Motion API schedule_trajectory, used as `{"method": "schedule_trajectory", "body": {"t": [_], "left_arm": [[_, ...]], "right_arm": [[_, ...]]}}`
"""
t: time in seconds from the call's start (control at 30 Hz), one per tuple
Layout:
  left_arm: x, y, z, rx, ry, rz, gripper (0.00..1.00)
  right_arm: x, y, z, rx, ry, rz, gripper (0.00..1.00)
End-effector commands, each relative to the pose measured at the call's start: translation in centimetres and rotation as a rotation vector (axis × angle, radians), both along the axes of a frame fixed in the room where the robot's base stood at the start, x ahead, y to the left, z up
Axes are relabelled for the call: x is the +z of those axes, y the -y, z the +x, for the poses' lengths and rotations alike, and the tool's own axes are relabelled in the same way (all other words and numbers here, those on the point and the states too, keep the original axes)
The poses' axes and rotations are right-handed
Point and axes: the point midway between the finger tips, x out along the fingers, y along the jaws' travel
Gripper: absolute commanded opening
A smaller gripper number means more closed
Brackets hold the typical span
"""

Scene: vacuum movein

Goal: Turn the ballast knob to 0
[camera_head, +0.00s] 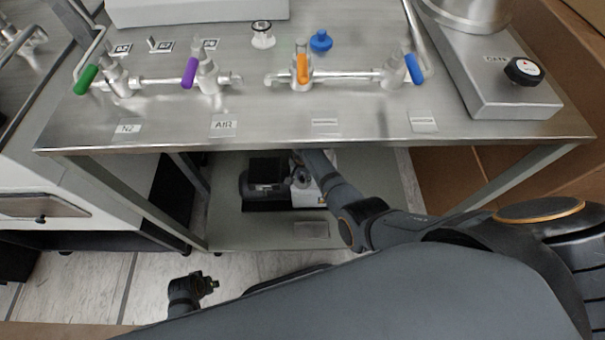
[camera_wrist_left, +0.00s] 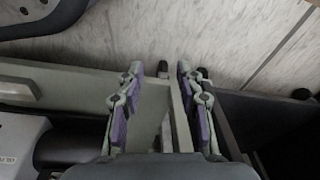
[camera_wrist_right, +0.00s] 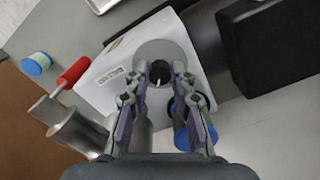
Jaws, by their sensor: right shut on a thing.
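The ballast knob (camera_wrist_right: 159,96) is dark with a pale pointer line, in front of a round grey dial face (camera_wrist_right: 166,52) on the white pump housing (camera_wrist_right: 98,92), in the right wrist view. The knob's setting cannot be read. In the head view the pump (camera_head: 268,184) stands under the steel table, and my right arm reaches in there. My left gripper (camera_wrist_left: 158,70) has its fingers apart with nothing between them.
The steel table (camera_head: 390,128) overhangs the pump and carries several coloured valve handles. A black knob (camera_head: 524,71) sits on a grey box at right. In the right wrist view, a red handle (camera_wrist_right: 74,71) and a blue-capped jar (camera_wrist_right: 37,63) are left of the housing.

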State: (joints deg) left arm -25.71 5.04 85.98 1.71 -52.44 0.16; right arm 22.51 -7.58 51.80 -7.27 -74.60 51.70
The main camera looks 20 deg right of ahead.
Motion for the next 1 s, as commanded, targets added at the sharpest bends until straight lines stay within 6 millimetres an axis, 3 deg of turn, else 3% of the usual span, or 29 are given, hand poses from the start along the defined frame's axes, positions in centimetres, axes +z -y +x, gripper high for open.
{"method": "schedule_trajectory", "body": {"t": [0.33, 1.0], "left_arm": [[-4.3, -1.6, -3.8, -0.002, 0.005, 0.024, 0.36], [-5.2, -1.8, -6.9, 0.0, -0.005, 0.024, 0.36]], "right_arm": [[0.2, 0.1, -0.1, 0.327, -0.002, -0.001, 0.0], [0.1, 0.1, -0.1, 0.963, -0.002, 0.0, 0.0]]}}
